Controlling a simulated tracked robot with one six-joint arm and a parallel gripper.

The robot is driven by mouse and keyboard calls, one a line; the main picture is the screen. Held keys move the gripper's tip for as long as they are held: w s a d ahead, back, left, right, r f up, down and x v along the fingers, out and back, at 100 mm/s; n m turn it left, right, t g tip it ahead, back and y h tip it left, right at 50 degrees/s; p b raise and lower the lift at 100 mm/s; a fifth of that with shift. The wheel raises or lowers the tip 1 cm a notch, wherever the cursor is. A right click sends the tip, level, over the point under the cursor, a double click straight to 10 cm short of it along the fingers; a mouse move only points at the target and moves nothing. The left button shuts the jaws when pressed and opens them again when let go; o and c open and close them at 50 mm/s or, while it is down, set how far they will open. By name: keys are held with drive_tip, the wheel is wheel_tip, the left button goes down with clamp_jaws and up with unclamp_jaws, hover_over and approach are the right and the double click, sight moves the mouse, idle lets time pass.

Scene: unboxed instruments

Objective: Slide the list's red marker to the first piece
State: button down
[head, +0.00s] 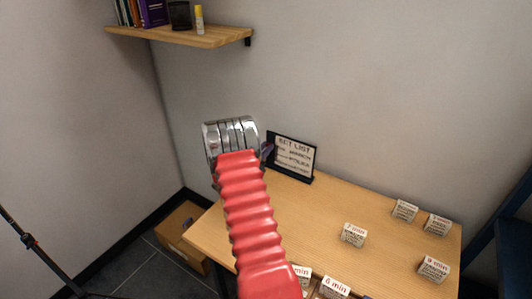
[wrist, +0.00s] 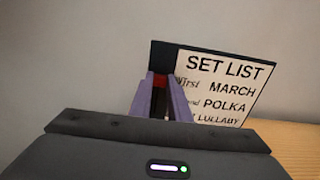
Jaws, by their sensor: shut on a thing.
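The set list (head: 295,152) is a white card in a black frame standing upright at the table's back left. In the wrist view the list (wrist: 228,90) reads MARCH beside "First", then POLKA, then LULLABY, partly hidden by my wrist. My gripper (wrist: 163,92) has purple fingers at the list's left edge, shut on the red marker (wrist: 159,98). Only a narrow red strip of the marker shows between the fingers, beside the upper rows; its exact row is hard to tell. In the head view my gripper (head: 267,150) touches or nearly touches the list's left side, and the marker is hidden.
The wooden table (head: 310,215) carries several small labelled blocks, one near the middle (head: 353,235) and others at the right and front edge. A wall shelf (head: 185,36) with books is above left. A cardboard box (head: 180,235) stands on the floor. The tabletop beside the list is clear.

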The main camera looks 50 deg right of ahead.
drive_tip(key=shift+w+r, duration=0.15)
drive_tip(key=shift+r, duration=0.1)
drive_tip(key=c, duration=1.9)
unclamp_jaws()
drive_tip(key=shift+o, duration=1.3)
drive_tip(key=shift+f, duration=0.1)
drive_tip(key=shift+a, duration=0.15)
drive_tip(key=s+a, duration=0.1)
drive_tip(key=a, duration=1.2)
drive_tip(key=shift+s+a, duration=0.2)
drive_tip(key=shift+a, duration=0.05)
drive_tip(key=d, duration=0.9)
drive_tip(key=w+d, duration=0.1)
drive_tip(key=d, duration=0.3)
drive_tip(key=shift+d, duration=0.15)
